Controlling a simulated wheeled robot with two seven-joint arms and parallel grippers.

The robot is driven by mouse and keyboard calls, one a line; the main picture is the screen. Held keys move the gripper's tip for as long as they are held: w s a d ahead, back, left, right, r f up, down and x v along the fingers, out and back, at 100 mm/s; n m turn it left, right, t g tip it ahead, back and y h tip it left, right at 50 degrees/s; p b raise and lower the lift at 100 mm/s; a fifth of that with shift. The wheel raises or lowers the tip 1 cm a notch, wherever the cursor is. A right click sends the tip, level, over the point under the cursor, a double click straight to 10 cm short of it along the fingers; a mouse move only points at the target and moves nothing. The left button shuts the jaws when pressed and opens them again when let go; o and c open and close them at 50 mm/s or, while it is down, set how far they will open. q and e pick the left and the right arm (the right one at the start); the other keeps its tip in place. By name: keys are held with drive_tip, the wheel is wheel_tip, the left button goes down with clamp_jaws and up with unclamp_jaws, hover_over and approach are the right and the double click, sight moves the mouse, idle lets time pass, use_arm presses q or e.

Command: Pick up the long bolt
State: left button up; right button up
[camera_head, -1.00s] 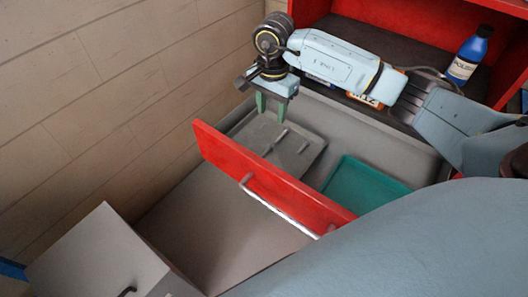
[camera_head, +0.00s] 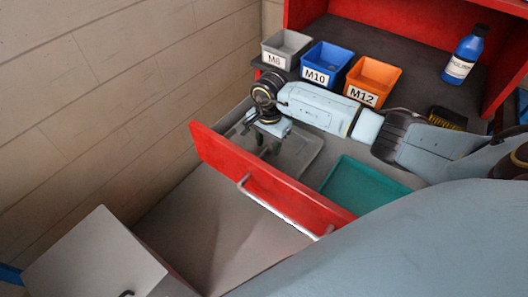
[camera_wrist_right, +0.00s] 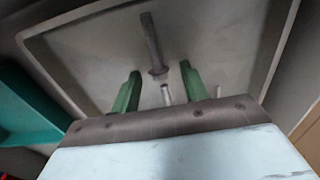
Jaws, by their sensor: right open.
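The right gripper (camera_head: 268,147) is lowered into the open red-fronted drawer (camera_head: 262,190), above the grey tray (camera_head: 312,150). In the right wrist view its two green fingers (camera_wrist_right: 158,82) are apart with nothing held. A long grey bolt (camera_wrist_right: 151,38) lies in the tray beyond the fingertips, its near end close to the line between them. A shorter-looking bolt (camera_wrist_right: 166,96) shows between the fingers, and a small part of another (camera_wrist_right: 218,92) right of them. In the head view the gripper hides most of the bolts. My left gripper is not in view.
A teal tray (camera_head: 362,188) sits right of the grey tray in the drawer. Behind stand grey M8 (camera_head: 286,45), blue M10 (camera_head: 327,62) and orange M12 (camera_head: 373,80) bins, a blue bottle (camera_head: 466,55) and a brush (camera_head: 447,117). A wall borders the left.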

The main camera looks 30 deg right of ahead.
clamp_jaws()
idle(0.3)
